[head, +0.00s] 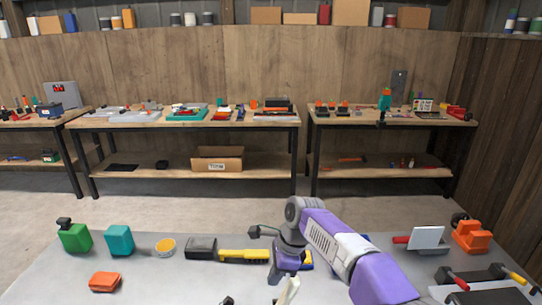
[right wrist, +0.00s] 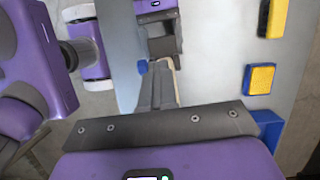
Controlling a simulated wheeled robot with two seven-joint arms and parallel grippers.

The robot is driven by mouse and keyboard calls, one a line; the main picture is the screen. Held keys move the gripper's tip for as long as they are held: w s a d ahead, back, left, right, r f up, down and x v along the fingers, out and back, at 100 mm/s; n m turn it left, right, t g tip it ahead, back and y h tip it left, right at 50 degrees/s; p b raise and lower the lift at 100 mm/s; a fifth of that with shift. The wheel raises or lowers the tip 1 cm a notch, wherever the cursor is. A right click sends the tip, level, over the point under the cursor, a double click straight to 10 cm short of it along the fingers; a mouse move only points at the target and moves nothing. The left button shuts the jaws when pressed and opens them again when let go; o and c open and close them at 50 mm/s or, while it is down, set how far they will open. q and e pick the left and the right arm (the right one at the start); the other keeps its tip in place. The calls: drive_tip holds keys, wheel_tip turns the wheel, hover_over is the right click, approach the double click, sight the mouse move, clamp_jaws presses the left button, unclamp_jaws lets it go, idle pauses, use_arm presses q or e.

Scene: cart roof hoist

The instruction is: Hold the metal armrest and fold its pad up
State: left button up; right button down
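I cannot make out the metal armrest or its pad for sure in either view. My right arm reaches in from the lower right of the head view, over the grey table. My right gripper (head: 286,290) points down near the bottom edge and is partly cut off. In the right wrist view the right gripper's grey fingers (right wrist: 158,80) reach up over the pale tabletop. Their spacing and what lies between them are unclear. A purple and dark block (right wrist: 162,32) is just beyond the tips; it may be my left gripper, but I cannot tell.
On the grey table (head: 190,280) stand a green block (head: 74,237), a teal block (head: 119,240), an orange block (head: 104,281), a yellow-black tool (head: 243,255), and an orange clamp-like item (head: 471,237) at right. Wooden workbenches (head: 190,117) stand behind, across open floor.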

drive_tip(key=shift+a, duration=0.35)
drive_tip(key=shift+a, duration=0.15)
drive_tip(key=shift+s+a+r, duration=0.1)
drive_tip(key=shift+a+r, duration=0.15)
drive_tip(key=shift+a, duration=0.45)
drive_tip(key=shift+a, duration=0.1)
drive_tip(key=shift+a+r, duration=0.15)
drive_tip(key=shift+a, duration=0.6)
drive_tip(key=shift+a, duration=0.15)
drive_tip(key=shift+s+a+r, duration=0.1)
drive_tip(key=shift+a+r, duration=0.1)
drive_tip(key=shift+a, duration=0.55)
drive_tip(key=shift+a, duration=0.15)
drive_tip(key=shift+a+r, duration=0.2)
drive_tip(key=shift+a, duration=0.5)
